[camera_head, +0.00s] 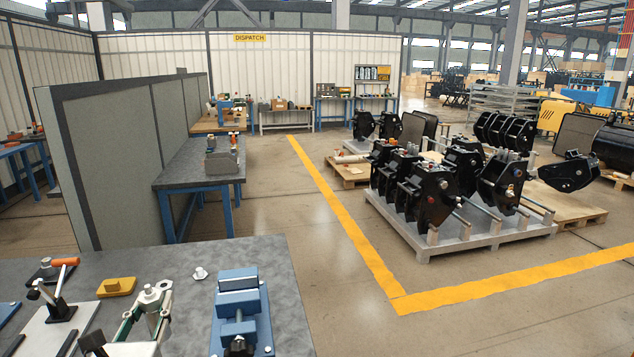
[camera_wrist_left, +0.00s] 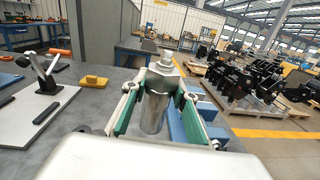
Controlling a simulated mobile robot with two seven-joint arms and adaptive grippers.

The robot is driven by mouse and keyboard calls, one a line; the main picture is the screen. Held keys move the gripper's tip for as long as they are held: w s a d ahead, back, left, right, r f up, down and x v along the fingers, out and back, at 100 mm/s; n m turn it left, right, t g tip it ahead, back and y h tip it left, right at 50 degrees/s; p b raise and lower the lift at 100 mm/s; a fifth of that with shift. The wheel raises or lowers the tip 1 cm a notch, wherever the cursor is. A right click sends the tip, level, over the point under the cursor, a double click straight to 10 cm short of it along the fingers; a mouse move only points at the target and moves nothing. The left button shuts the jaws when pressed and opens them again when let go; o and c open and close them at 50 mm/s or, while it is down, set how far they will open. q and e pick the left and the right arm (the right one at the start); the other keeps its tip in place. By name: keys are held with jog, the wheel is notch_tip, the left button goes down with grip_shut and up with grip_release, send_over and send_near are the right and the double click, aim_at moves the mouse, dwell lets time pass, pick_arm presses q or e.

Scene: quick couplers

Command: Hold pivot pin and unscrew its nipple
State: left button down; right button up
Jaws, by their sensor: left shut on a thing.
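My left gripper (camera_head: 147,312) is shut on the metal pivot pin (camera_wrist_left: 154,112), its two green-padded fingers on either side of the shaft. The pin is roughly upright, with a flat flanged head (camera_head: 152,297) on top. A small raised piece, seemingly the nipple (camera_wrist_left: 165,55), sits on that head; its detail is too small to make out. The pin is above the grey workbench (camera_head: 180,262), left of the blue vise (camera_head: 238,283). The pin's lower end is hidden. My right gripper is not in either view.
A yellow block (camera_head: 116,287) and an orange-handled toggle clamp (camera_head: 58,310) on a pale plate are to the left. The bench's right edge is beyond the vise.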

pick_arm(q)
jog(key=s+d+f+m+h, duration=0.2)
jog(key=s+d+f+h, duration=0.1)
jog(key=s+d+f, duration=0.4)
jog(key=d+r+m+g+h, duration=0.3)
jog(key=d+m+h, duration=0.6)
jog(key=d, duration=1)
jog(key=w+a+r+n+t+y, duration=0.1)
jog(key=w+a+r+n+y, duration=0.15)
jog(key=a, duration=0.25)
jog(key=w+a+r+n+t+y+b, duration=0.1)
jog(key=w+a+r+n+y, duration=0.1)
jog(key=w+a, duration=0.25)
jog(key=w+a+r+n+t+y, duration=0.1)
jog(key=w+a+r+n+y, duration=0.15)
jog(key=a, duration=0.35)
jog(key=w+a+r+n+y+b, duration=0.1)
jog(key=a+r+n+y, duration=0.2)
jog(key=a, duration=0.5)
jog(key=w+a+r+n+y, duration=0.2)
jog(key=a+r+y, duration=0.15)
jog(key=a, duration=0.45)
jog(key=shift+g, duration=0.3)
jog(key=shift+d+f+b, duration=0.1)
jog(key=shift+f+b, duration=2)
jog(key=shift+f, duration=8.15)
